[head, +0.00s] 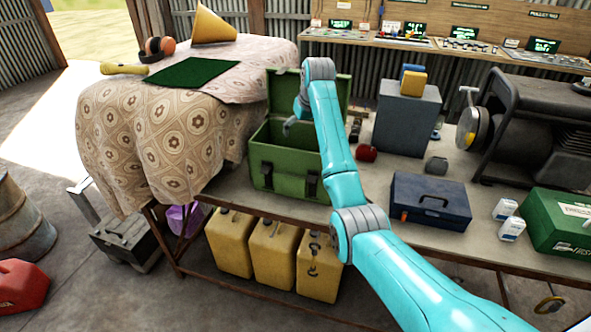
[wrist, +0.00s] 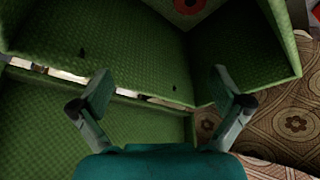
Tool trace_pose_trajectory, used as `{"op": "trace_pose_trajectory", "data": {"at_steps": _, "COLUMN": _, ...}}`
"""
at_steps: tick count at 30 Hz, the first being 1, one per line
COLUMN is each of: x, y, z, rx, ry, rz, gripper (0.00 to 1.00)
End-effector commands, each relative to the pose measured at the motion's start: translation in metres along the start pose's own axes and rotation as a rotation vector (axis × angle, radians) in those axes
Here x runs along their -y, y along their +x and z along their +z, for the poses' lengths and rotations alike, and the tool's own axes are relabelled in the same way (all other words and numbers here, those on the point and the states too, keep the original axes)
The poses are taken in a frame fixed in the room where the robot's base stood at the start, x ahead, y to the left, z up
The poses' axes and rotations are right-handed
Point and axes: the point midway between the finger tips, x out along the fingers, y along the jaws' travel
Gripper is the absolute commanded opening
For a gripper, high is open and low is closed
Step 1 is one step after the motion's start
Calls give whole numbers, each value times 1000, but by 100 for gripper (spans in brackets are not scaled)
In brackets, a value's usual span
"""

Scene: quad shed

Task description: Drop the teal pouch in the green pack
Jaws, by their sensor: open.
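The green pack (head: 283,178) stands on the bench beside the draped table, with its lid raised at the back and two dark buckles on its front. My gripper (head: 291,127) is at the pack's opening, partly hidden by my arm. In the wrist view my gripper (wrist: 160,90) is open, its two fingers wide apart with nothing between them. The woven green walls of the pack (wrist: 125,60) fill most of that view. I cannot make out the teal pouch in either view; part of the pack's inside is hidden.
Left of the pack, the patterned cloth (head: 150,135) bears a dark green mat (head: 193,71), a yellow cone (head: 213,27) and orange earmuffs (head: 160,46). A blue case (head: 430,201) and a grey block (head: 407,118) stand to the right. Yellow jerrycans (head: 272,252) are below.

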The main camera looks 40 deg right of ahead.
Motion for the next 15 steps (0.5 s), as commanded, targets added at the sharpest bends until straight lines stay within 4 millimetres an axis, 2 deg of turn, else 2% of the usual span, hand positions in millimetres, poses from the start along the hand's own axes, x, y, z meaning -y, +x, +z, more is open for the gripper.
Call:
{"op": "trace_pose_trajectory", "data": {"at_steps": 5, "x": 0, "y": -9, "z": 0, "rx": -1, "ry": 0, "rz": 0, "gripper": 100}}
{"op": "trace_pose_trajectory", "data": {"at_steps": 15, "x": 0, "y": -59, "z": -1, "rx": -2, "ry": 1, "rz": 1, "gripper": 100}}
